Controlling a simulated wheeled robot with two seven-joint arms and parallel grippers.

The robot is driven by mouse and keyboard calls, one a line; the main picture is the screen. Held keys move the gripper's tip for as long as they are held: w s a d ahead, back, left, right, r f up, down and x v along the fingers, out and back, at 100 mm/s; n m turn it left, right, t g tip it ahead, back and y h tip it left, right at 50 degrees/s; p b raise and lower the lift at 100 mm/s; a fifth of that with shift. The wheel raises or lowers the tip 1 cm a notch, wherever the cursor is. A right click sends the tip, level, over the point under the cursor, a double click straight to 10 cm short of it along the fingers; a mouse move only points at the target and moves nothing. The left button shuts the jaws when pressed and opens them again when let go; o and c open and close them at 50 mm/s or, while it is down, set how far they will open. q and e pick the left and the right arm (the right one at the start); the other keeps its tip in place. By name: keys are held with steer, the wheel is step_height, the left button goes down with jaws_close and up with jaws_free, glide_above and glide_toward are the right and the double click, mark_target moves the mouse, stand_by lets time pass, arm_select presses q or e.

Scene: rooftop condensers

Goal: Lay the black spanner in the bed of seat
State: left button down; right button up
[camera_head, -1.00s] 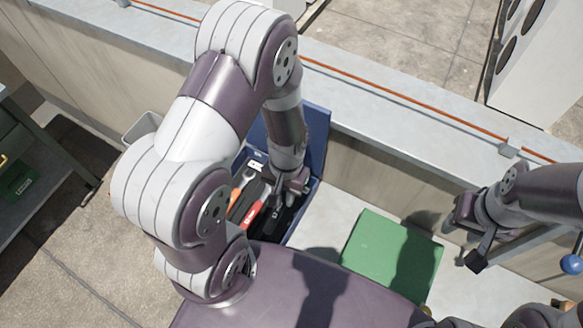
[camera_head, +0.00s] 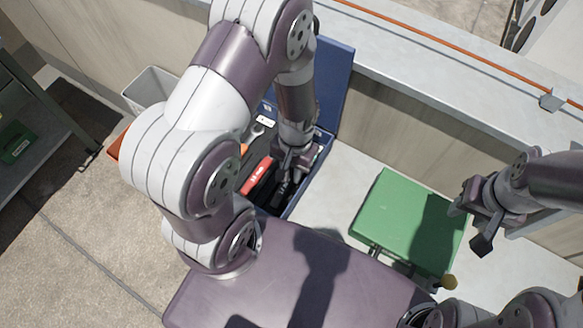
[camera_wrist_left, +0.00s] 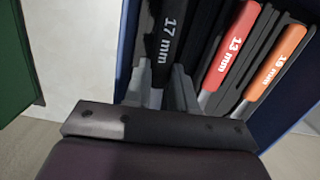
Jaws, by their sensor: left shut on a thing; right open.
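The black spanner, marked 17 mm (camera_wrist_left: 168,42), has its handle over the dark tool insert in the blue toolbox. My left gripper (camera_head: 287,174) reaches down into the toolbox and is shut on the black spanner; its fingers (camera_wrist_left: 168,88) show in the left wrist view. Beside the spanner lie a red 13 mm spanner (camera_wrist_left: 233,48) and an orange spanner (camera_wrist_left: 277,62), each in the insert. I cannot tell whether the black spanner rests in its bed or hangs above it. My right gripper (camera_head: 473,212) is open and empty, at the right beside a green case.
The blue toolbox's lid (camera_head: 336,82) stands open against the parapet. The green case (camera_head: 405,215) lies closed to its right, with pale floor between. A grey bin (camera_head: 150,88) stands behind my left arm. A shelf (camera_head: 40,150) is at far left.

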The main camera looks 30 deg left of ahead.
arm_select(q)
steer(key=shift+s+f, duration=0.1)
steer(key=shift+f, duration=0.35)
steer(key=shift+s+f+b, duration=0.1)
steer(key=shift+f+b, duration=0.2)
steer(key=shift+f, duration=0.1)
stand_by(0.3)
steer(key=c, duration=0.9)
jaws_free()
steer(key=shift+o, duration=0.2)
steer(key=shift+s, duration=0.1)
steer(key=r, duration=0.4)
steer(key=w+r, duration=0.1)
steer(key=r, duration=0.3)
steer(key=w+r, duration=0.1)
steer(key=r, duration=0.3)
steer(key=shift+r+p, duration=0.4)
steer(key=shift+s+a+r+t, duration=0.1)
steer(key=shift+s+r+t, duration=0.1)
steer(key=shift+r+t, duration=0.3)
steer(key=shift+s+a+r+t, duration=0.15)
steer(key=shift+r+t, duration=0.3)
steer(key=shift+r, duration=0.15)
steer(key=shift+s+a+r+t, duration=0.1)
steer(key=shift+s+r+t, duration=0.1)
steer(key=shift+r+t, duration=0.3)
